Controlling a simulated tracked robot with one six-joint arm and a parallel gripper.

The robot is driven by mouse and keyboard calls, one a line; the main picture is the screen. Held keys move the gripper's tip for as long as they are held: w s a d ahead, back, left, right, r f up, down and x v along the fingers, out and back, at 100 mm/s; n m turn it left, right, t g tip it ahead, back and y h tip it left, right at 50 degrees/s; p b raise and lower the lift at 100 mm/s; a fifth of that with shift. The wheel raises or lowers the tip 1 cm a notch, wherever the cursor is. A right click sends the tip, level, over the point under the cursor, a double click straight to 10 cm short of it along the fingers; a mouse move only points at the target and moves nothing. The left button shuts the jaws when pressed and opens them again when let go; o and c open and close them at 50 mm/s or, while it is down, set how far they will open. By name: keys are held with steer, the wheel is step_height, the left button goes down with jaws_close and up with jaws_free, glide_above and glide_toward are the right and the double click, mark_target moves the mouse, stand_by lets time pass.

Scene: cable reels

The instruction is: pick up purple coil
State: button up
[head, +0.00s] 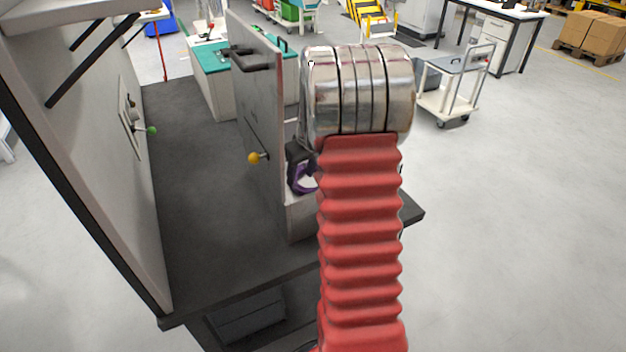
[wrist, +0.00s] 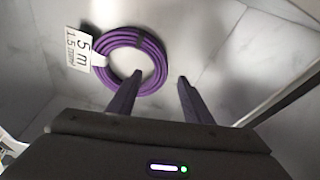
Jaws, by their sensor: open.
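The purple coil (wrist: 153,50) lies on a pale grey surface in the wrist view, left of centre, with a dark tie and a white tag (wrist: 80,50) reading "5 m". My gripper (wrist: 157,80) is open and empty, its two dark fingers pointing toward the coil. The left fingertip overlaps the coil's near edge in the picture; the right fingertip is to the right of the coil. I cannot tell whether they touch. In the head view, a bit of purple (head: 303,176) shows beside my red arm, which hides most of that spot.
An upright panel (head: 262,110) with a yellow-knobbed rod stands left of my arm on a dark bench top (head: 205,220). A larger panel with a green knob (head: 151,130) stands at the far left. A trolley (head: 450,90) stands on open floor to the right.

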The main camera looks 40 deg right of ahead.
mark_target(298, 186)
stand_by(0.3)
steer(key=shift+x, duration=2.65)
steer(key=shift+c, duration=0.3)
jaws_close()
steer(key=shift+r, duration=0.1)
